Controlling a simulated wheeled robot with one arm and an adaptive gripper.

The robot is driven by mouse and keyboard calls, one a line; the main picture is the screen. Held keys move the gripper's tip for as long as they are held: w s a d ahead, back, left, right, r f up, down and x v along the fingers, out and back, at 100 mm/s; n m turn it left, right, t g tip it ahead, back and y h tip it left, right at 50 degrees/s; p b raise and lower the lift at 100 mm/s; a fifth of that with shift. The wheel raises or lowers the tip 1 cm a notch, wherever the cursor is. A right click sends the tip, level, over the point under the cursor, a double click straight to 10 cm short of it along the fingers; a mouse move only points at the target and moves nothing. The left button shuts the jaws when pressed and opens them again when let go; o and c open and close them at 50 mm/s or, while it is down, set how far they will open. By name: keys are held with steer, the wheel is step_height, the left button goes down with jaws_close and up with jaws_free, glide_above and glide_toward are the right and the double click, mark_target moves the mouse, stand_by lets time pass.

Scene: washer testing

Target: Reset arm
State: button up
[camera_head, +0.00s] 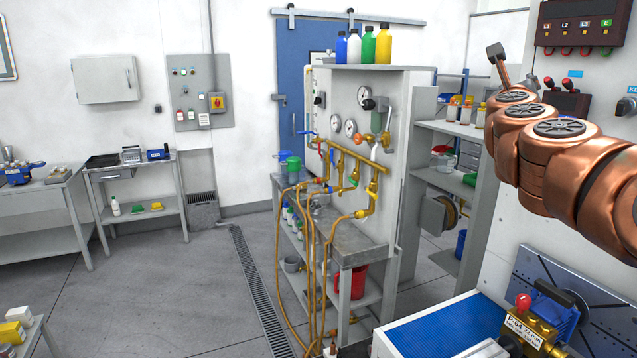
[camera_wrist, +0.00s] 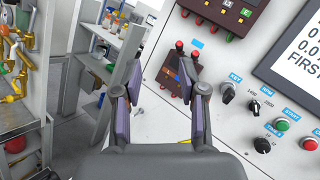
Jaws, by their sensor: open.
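My arm (camera_head: 555,150) is copper-coloured and reaches in from the right edge in the head view, raised in front of the white test panel. Its far end shows a small dark tip (camera_head: 497,52); the fingers cannot be made out there. In the wrist view my gripper (camera_wrist: 160,85) is open, with its two purple-grey finger pads spread wide apart. Nothing is between the fingers. Behind them are the white panel face (camera_wrist: 155,135) and a dark socket block (camera_wrist: 175,70) with red terminals.
Control knobs (camera_wrist: 227,92) and buttons are on the panel right of my gripper, beside a display (camera_wrist: 295,45). A rig with brass pipes (camera_head: 355,165) stands mid-room. A blue mat (camera_head: 440,325) and a pump (camera_head: 545,320) sit below my arm. The left floor (camera_head: 130,280) is clear.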

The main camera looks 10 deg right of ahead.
steer(key=w+a+f+n+t+y, duration=0.1)
steer(key=a+f+n+y, duration=0.2)
steer(key=a+n+y, duration=0.6)
steer(key=w+a+f+n+t+y, duration=0.25)
steer(key=a+n, duration=0.45)
steer(key=a, duration=0.5)
steer(key=s+a+f+n+g+y, duration=0.3)
steer(key=s+a+f+n, duration=0.15)
steer(key=a+f, duration=0.3)
steer(key=s+a+f+n+g+y, duration=0.2)
steer(key=s+a+f+n+g, duration=0.2)
steer(key=a+f+n, duration=0.3)
steer(key=s+d+f+n+g+h, duration=0.2)
steer(key=s+f+n+g, duration=0.7)
steer(key=s+f, duration=1.4)
steer(key=s+d+f+g+h, duration=0.1)
steer(key=s+d+f+g, duration=0.1)
steer(key=s, duration=0.4)
steer(key=s+d+f+n+g, duration=0.1)
steer(key=s+d+g, duration=0.1)
steer(key=s, duration=0.4)
steer(key=shift+d+f+g+h, duration=0.35)
steer(key=shift+f+g, duration=0.05)
steer(key=shift+g, duration=0.15)
steer(key=shift+n, duration=0.25)
